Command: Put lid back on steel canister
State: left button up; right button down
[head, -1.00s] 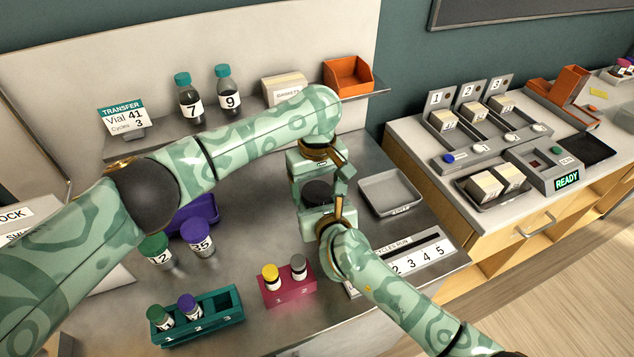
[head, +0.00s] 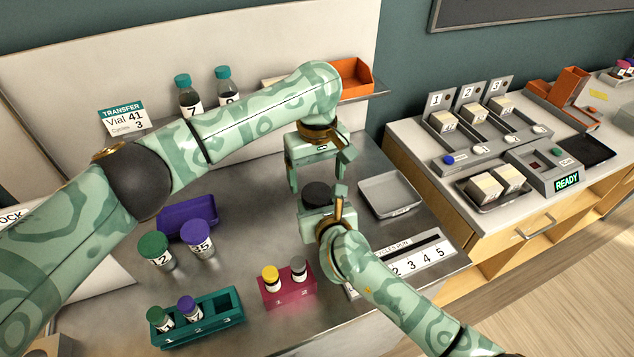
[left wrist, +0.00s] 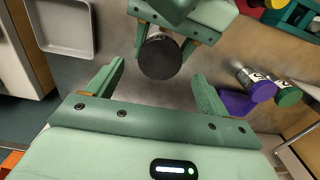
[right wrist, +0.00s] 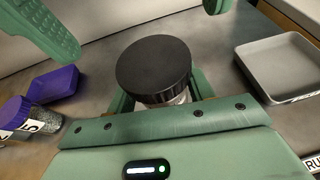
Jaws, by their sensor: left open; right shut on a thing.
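A dark round lid (head: 316,190) sits on top of the canister, and the left wrist view shows it from above (left wrist: 160,57). Only a narrow light strip of the canister (right wrist: 168,101) shows below the lid in the right wrist view; the rest is hidden by my right gripper. My right gripper (head: 322,205) is shut around the canister body below the lid. The lid looks level, but I cannot tell how tightly it sits. My left gripper (head: 316,178) is open and empty above the lid, fingers pointing down and apart from it.
An empty grey tray (head: 390,192) is right of my grippers. A pink rack (head: 287,290) with two vials and a teal rack (head: 200,322) are in front. Jars 12 (head: 157,252) and 35 (head: 198,240) and a purple tray (head: 184,218) are left. A shelf with bottles is behind.

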pick_arm(q)
jog(key=shift+r, duration=0.2)
jog(key=o, duration=0.4)
jog(key=shift+o, duration=0.2)
notch_tip(320, 180, up, 12)
dwell(0.3)
pick_arm(e)
jog(key=shift+c, duration=2.4)
grip_release()
pick_arm(q)
notch_tip(320, 180, up, 3)
jog(key=shift+f+p, duration=0.1)
jog(key=shift+p, duration=1.1)
pick_arm(e)
jog(key=v, duration=1.6)
